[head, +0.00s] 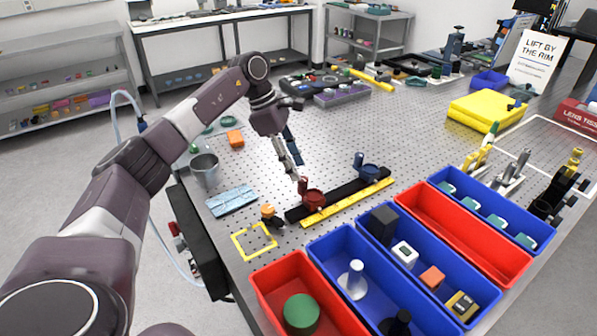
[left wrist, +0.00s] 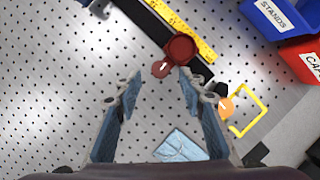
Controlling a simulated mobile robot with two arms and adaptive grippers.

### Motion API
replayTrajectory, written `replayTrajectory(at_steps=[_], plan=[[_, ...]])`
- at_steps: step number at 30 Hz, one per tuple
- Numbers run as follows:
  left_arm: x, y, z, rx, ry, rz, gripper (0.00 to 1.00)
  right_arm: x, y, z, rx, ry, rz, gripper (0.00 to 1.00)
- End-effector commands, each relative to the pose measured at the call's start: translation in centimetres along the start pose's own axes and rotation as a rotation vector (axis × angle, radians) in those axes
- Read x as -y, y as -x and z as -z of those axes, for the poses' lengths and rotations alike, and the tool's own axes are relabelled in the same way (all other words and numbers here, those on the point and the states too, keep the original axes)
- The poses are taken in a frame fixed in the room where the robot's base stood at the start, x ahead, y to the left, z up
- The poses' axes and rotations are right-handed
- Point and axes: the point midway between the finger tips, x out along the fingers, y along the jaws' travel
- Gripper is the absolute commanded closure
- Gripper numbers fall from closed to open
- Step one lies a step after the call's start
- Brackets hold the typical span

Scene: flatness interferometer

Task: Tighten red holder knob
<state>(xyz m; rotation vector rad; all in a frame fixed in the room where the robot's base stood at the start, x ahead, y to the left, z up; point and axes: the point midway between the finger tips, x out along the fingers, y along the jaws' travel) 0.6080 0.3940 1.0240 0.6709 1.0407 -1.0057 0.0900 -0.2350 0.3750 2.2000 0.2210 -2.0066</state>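The red holder (head: 314,199) sits on the black rail (head: 340,190); it also shows in the left wrist view (left wrist: 181,48). Its round red knob (head: 303,183) has a small white mark and sticks out from the holder's side; the knob (left wrist: 160,69) shows in the left wrist view just beyond the gap between my fingertips. My left gripper (head: 295,170) is above the knob, fingers pointing down. In the left wrist view the left gripper (left wrist: 161,86) is open, its fingers wide apart with nothing between them. My right gripper is not in view.
A yellow scale (head: 345,204) runs along the rail, with a blue holder (head: 370,171) farther along. An orange-knobbed piece (head: 268,211) is at the rail's near end. A blue cloth (head: 232,200) and metal cup (head: 205,169) lie left. Red and blue bins (head: 463,235) fill the right front.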

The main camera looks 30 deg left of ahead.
Motion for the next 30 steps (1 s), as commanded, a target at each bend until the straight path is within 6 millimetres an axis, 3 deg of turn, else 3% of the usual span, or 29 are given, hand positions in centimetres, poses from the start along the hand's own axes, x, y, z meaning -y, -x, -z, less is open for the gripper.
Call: replayTrajectory(at_steps=[6, 12, 18, 30], plan=[[-0.1, 5.0, 0.0, 0.001, 0.000, -0.005, 0.63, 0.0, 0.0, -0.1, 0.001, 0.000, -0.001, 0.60], [-0.1, 8.0, 0.0, 0.000, 0.001, -0.003, 0.63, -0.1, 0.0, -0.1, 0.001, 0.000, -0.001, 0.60], [0.0, 9.0, 0.1, -0.001, 0.001, -0.001, 0.63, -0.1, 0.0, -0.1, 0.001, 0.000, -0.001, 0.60], [0.0, 9.0, 0.1, -0.001, 0.001, -0.001, 0.63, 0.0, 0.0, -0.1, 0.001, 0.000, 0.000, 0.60]])
